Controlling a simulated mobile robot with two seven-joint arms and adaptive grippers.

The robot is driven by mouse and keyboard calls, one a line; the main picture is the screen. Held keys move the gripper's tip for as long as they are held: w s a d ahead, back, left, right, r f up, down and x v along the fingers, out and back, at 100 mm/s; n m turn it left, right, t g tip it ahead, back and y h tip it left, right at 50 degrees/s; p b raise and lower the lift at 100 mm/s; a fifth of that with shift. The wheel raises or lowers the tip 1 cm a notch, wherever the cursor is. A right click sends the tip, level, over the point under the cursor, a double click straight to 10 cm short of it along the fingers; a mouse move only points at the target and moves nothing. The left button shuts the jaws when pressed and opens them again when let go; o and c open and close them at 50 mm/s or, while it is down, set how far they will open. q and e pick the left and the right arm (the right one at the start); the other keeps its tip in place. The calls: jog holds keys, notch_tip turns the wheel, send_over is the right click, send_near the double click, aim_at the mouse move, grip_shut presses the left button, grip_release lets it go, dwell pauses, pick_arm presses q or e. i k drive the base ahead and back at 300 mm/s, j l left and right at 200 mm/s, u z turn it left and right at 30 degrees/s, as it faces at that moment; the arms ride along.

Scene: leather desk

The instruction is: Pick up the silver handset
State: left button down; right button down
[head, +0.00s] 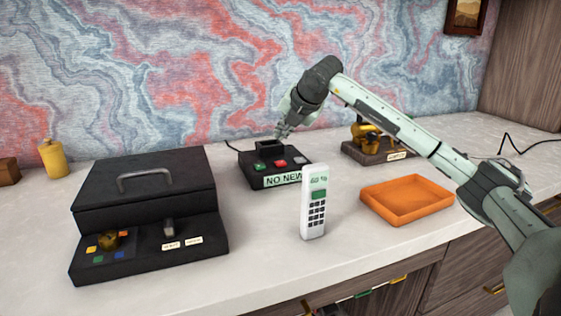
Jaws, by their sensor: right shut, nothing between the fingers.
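The silver handset (314,202), pale with a small green screen and dark keys, stands upright on the light counter in front of a black phone base (257,176). My right gripper (281,134) is shut and empty. In the picture it is just above the back of the black base, behind and to the left of the handset and apart from it. Whether it touches the base I cannot tell. The base has a raised block, coloured buttons and a label reading "NO NEW", partly hidden by the handset. My left gripper is not in view.
A large black box with a handle and a gold knob (145,215) stands at the left. An orange tray (407,222) lies right of the handset. A brown stand with a gold object (378,148) is behind. A yellow bottle (53,160) is far left. The counter's front edge is close.

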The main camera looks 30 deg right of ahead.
aim_at(314, 176)
jog(key=k, duration=1)
